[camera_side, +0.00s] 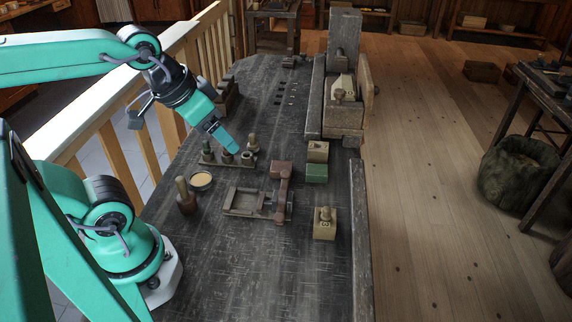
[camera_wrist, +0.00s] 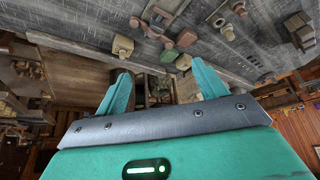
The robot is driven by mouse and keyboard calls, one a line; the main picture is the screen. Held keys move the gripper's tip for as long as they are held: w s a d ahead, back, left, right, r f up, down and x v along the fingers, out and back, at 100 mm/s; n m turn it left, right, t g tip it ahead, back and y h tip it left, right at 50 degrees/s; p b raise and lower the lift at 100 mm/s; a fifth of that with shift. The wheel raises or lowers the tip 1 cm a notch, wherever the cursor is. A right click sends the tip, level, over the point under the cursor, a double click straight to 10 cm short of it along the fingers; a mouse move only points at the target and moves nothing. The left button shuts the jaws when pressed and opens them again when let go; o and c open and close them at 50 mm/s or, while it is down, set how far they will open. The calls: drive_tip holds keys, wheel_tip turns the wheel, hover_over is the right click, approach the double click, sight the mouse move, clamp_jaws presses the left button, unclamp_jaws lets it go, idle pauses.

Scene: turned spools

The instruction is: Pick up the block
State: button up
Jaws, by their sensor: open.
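Several blocks stand on the dark workbench, and I cannot tell which one the task means. A pale block with a knob on top and a dark mark on its face (camera_side: 324,230) stands alone at the front right; a pale block (camera_wrist: 122,47) also shows in the wrist view. Further back are a green block (camera_side: 317,173) and a pale yellowish block (camera_side: 318,150) close behind it. The green block shows in the wrist view (camera_wrist: 184,62). My gripper (camera_side: 236,150) is above the bench's left part, apart from these blocks; in the wrist view its fingers (camera_wrist: 162,88) are spread and empty.
A low rack of pegs or spools (camera_side: 228,159) is by my gripper. A wooden fixture with a reddish upright (camera_side: 255,203) stands mid-bench. A tall wooden machine (camera_side: 342,100) stands behind. The front bench is clear.

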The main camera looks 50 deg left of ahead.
drive_tip(key=m+g, duration=0.6)
drive_tip(key=m, duration=0.3)
hover_over(315, 169)
wheel_tip(315, 169, down, 16)
drive_tip(key=shift+s, duration=0.1)
drive_tip(key=shift+f, duration=0.3)
drive_tip(key=shift+f, duration=0.15)
drive_tip(key=shift+f, duration=1.15)
drive_tip(key=shift+f, duration=0.15)
